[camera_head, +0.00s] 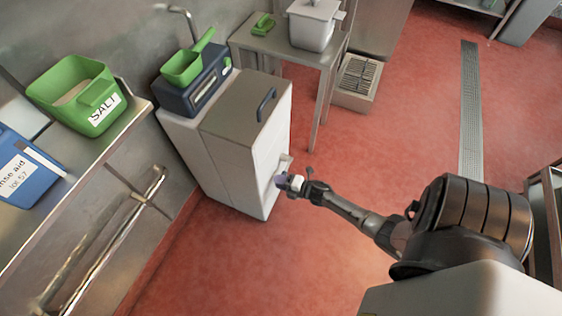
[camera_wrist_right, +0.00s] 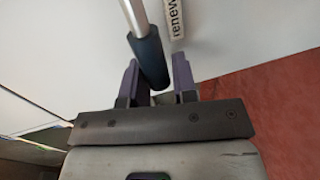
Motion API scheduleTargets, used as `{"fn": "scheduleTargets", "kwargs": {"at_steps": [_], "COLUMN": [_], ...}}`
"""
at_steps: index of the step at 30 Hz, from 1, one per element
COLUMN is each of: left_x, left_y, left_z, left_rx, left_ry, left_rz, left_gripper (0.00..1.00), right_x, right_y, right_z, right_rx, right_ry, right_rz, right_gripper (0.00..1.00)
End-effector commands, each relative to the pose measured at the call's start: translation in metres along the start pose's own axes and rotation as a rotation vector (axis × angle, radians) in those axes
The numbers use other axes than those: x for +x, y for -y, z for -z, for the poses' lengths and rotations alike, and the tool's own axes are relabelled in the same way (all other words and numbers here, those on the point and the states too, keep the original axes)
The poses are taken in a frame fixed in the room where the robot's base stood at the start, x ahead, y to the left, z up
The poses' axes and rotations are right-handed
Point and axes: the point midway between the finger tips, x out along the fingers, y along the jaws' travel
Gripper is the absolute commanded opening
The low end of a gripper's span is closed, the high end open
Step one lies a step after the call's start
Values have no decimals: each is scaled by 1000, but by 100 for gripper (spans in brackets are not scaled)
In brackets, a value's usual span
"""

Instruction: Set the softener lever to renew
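The softener is a white cabinet (camera_head: 232,158) with a grey lid and a dark handle on top, left of centre in the head view. My right gripper (camera_head: 281,181) is at its right-hand face. In the right wrist view the lever (camera_wrist_right: 147,52) is a metal rod with a dark blue grip, its end between my right gripper's two purple fingers (camera_wrist_right: 157,72). The fingers are apart. The grip is close to the left finger, and I cannot tell if they touch; a gap shows to the right finger. My left gripper is not in view.
A dark blue unit (camera_head: 196,85) with a green scoop (camera_head: 187,64) on it stands on the cabinet's rear part. A steel table (camera_head: 333,66) stands behind. A shelf at left holds a green salt bin (camera_head: 76,95) and a blue bin (camera_head: 22,170).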

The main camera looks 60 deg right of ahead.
Motion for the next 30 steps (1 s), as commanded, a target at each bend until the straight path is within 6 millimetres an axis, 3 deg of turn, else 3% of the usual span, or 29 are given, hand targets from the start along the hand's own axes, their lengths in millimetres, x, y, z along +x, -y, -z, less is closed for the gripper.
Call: {"fn": "scheduleTargets", "kwargs": {"at_steps": [8,17,30], "left_x": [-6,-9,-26], "left_y": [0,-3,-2], "left_z": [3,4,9], "left_rx": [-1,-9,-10], "left_ry": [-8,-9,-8], "left_rz": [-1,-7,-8], "left_gripper": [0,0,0], "right_x": [-1,-6,-54], "right_y": [-4,-5,-6], "right_z": [-1,-1,-1], "right_rx": [3,5,5], "right_ry": [-2,-2,-2], "right_rz": [0,0,0], "right_gripper": [52,52,52]}}
